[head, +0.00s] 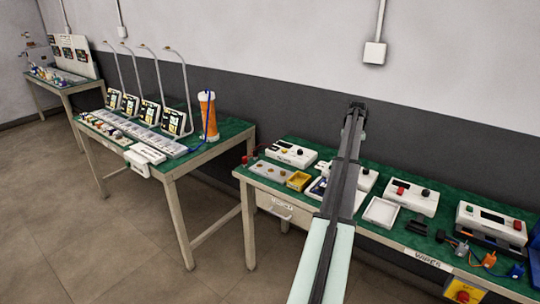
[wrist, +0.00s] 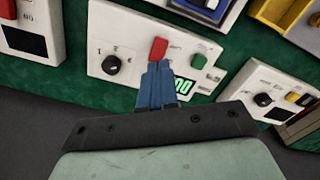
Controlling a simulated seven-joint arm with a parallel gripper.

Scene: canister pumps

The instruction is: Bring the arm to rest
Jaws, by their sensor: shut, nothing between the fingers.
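In the wrist view my gripper (wrist: 156,66) has its two blue fingers together with nothing between them. The fingertips overlap the lower end of a red switch (wrist: 158,48) on a white device (wrist: 125,45). I cannot tell whether they touch it. The device also has a black knob (wrist: 111,64), a green button (wrist: 198,61) and a lit green display (wrist: 183,88), partly covered by the fingers. In the head view my arm reaches up across the right-hand table (head: 272,198) toward the wall. The fingertips cannot be made out there.
White control boxes (head: 410,195) stand along the table, close to my arm. A yellow tray (head: 299,180) and a white tray (head: 380,212) lie in front. A second table (head: 215,145) carries an orange canister (head: 207,115) and tall bent pipes. The floor (head: 130,250) at left is clear.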

